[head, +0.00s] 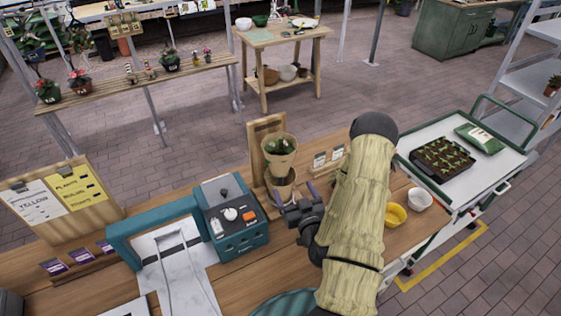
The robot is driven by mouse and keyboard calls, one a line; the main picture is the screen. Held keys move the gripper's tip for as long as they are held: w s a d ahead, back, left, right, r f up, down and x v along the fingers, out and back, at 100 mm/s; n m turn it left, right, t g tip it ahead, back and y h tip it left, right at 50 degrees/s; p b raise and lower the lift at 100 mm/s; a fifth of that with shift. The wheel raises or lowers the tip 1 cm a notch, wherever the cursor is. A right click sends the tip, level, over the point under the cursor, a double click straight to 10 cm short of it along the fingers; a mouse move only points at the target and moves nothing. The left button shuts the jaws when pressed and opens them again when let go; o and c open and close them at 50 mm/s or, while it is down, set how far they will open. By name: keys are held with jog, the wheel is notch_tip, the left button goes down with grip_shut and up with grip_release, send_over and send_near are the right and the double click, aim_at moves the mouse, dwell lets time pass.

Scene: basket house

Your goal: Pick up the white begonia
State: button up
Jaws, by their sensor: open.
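I cannot tell which plant is the white begonia; no white flowers are clear at this size. Small potted plants stand on the wooden bench (140,83) at the back left: one in a green pot (48,93), one with red on top in a dark red pot (80,84), and one in another dark green pot (170,62). Closer, a leafy plant (279,146) sits in a tan pot (280,163) on a wooden stand. My gripper (296,194) is open, with purple fingertips, just in front of that stand. I see nothing between its fingers.
A teal machine (232,218) stands left of my gripper on the wooden worktop. Yellow (395,215) and white (419,199) bowls lie to the right, beyond my arm. A cart (480,172) with a seedling tray (442,159) stands further right. Tiled floor (330,95) is open behind.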

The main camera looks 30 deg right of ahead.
jog(key=shift+s+d+r, duration=0.1)
jog(key=shift+s+d, duration=0.05)
jog(key=shift+s, duration=0.05)
jog(key=shift+w, duration=0.1)
